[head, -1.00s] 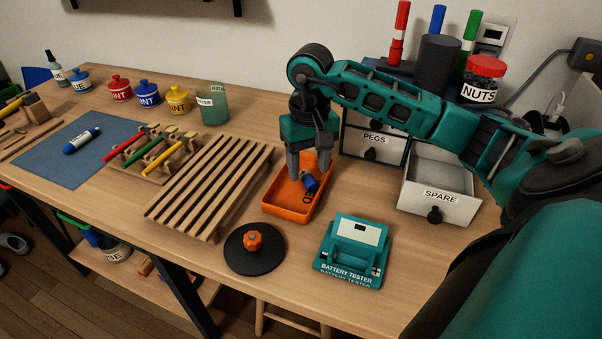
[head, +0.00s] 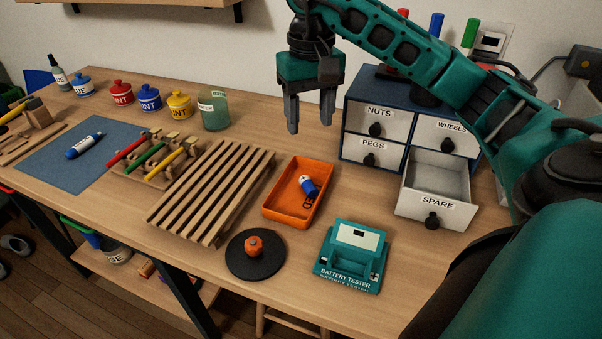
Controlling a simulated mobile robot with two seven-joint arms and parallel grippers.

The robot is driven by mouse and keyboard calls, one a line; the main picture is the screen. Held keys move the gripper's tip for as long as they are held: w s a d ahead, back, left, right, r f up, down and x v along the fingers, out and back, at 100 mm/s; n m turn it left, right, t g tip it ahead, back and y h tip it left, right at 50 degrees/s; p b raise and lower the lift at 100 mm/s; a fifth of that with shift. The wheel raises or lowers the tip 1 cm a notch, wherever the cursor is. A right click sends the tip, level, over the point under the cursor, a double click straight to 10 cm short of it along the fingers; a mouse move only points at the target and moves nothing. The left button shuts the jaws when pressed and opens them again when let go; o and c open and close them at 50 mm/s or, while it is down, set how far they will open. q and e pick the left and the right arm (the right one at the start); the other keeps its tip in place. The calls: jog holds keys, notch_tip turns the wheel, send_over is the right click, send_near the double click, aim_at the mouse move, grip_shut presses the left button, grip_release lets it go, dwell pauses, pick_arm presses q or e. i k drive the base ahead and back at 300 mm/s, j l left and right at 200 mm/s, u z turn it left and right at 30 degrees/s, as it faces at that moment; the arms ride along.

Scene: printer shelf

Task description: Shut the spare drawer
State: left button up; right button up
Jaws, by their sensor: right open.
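The spare drawer (head: 437,205) is the lower right drawer of a small blue cabinet (head: 376,84). It stands pulled out toward the front, with a white front, a SPARE label and a dark round knob (head: 432,221). The part of its inside that shows looks empty. My right gripper (head: 311,128) is open and empty, raised above the table to the left of the cabinet, pointing down and apart from the drawer. My left gripper is not in view.
The NUTS, PEGS and WHEELS drawers are shut. A teal battery tester (head: 349,259) sits in front of the drawer's left side. A slatted rack (head: 210,190) and black disc (head: 255,268) stand left.

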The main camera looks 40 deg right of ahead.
aim_at(435, 191)
jog(key=k+j, duration=0.75)
jog(key=j, duration=0.2)
